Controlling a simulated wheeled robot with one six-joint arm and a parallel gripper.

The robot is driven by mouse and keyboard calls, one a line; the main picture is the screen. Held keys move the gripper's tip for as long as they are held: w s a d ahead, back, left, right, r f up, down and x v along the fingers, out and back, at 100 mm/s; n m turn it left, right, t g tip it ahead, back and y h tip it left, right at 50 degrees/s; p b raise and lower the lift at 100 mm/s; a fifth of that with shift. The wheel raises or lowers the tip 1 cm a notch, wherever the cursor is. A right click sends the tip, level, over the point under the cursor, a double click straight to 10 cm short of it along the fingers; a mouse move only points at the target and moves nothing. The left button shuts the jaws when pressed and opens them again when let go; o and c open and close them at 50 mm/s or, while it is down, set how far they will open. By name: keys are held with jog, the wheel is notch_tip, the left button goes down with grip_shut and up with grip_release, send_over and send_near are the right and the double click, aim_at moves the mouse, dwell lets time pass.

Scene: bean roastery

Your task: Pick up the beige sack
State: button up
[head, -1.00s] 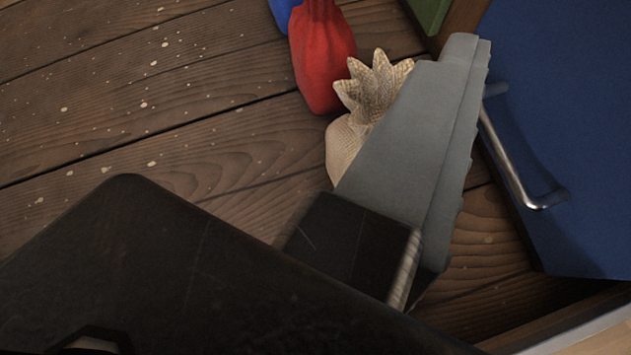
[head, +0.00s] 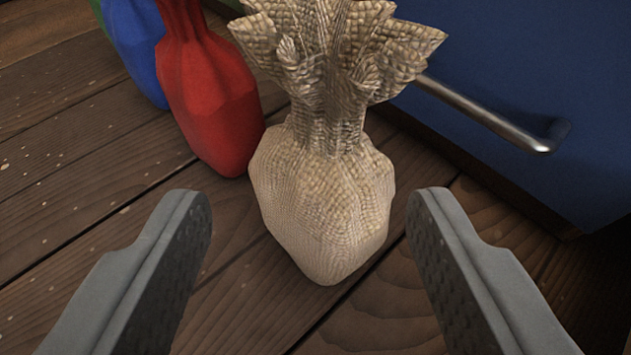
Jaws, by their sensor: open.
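The beige sack (head: 325,205) stands upright on the wooden surface in the middle of the head view. It has a woven texture, a pinched neck and a flared, frilled top. My gripper (head: 310,215) is open, with one grey finger on the left of the sack and one on the right. Both fingers are apart from the sack, with wood showing between them and it. The fingers appear nearer to the camera than the sack, and nothing is held.
A red sack (head: 209,95) stands close to the left of the beige sack, with a blue sack (head: 136,45) and a bit of green behind it. A blue cabinet front (head: 520,60) with a metal handle (head: 490,118) is at right. The wooden boards (head: 60,170) at left are clear.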

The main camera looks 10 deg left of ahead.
aim_at(312, 133)
jog(key=x, duration=0.7)
jog(key=shift+d+x, duration=0.2)
jog(key=shift+x, duration=1.1)
jog(key=shift+d+x, duration=0.15)
jog(key=shift+x, duration=1.2)
jog(key=shift+w+r, duration=0.1)
jog(key=shift+r, duration=0.1)
grip_shut()
